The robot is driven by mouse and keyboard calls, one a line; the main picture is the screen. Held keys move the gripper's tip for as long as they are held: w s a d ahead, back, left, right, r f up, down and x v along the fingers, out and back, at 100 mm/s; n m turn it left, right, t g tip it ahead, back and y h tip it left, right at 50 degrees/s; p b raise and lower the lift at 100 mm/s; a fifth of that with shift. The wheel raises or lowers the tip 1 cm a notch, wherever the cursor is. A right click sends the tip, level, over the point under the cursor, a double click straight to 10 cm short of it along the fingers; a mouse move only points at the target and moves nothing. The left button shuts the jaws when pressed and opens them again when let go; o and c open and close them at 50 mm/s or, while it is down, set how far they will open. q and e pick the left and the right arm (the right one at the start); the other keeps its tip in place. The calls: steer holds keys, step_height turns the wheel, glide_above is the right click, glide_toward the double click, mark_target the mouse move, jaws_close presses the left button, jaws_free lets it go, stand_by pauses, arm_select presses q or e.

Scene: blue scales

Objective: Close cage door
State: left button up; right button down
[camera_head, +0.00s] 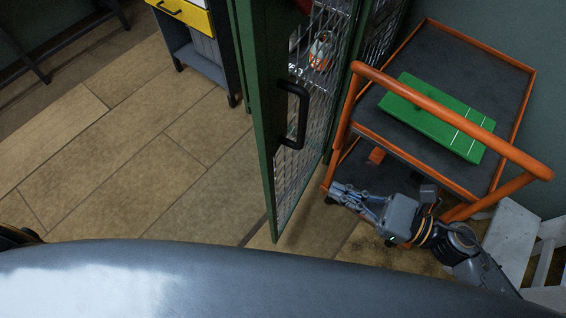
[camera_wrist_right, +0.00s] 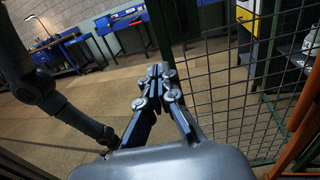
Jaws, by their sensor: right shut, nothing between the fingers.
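The cage door (camera_head: 259,120) has a green frame with wire mesh and stands open, swung out toward me in the head view. Its black bar handle (camera_head: 303,115) is on the face turned to the right. My right gripper (camera_head: 336,190) is shut and empty, to the right of the door and lower than the handle in the picture, apart from it. In the right wrist view my right gripper (camera_wrist_right: 158,70) points ahead with its fingers together, and green-framed wire mesh (camera_wrist_right: 225,95) is just to its right. My left gripper does not show.
An orange-framed trolley (camera_head: 455,62) with a green board (camera_head: 437,117) stands right of the door, close to my right arm. A grey cabinet with a yellow drawer (camera_head: 185,15) stands behind left. The tiled floor (camera_head: 130,150) left of the door is clear.

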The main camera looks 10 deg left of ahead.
steer(key=p, duration=0.4)
glide_toward(270, 159)
steer(key=x, duration=0.5)
steer(key=shift+a+r, duration=0.3)
steer(key=shift+w+a+f+p, duration=0.2)
steer(key=shift+a+p, duration=0.15)
steer(key=shift+a, duration=0.35)
steer(key=shift+a, duration=0.1)
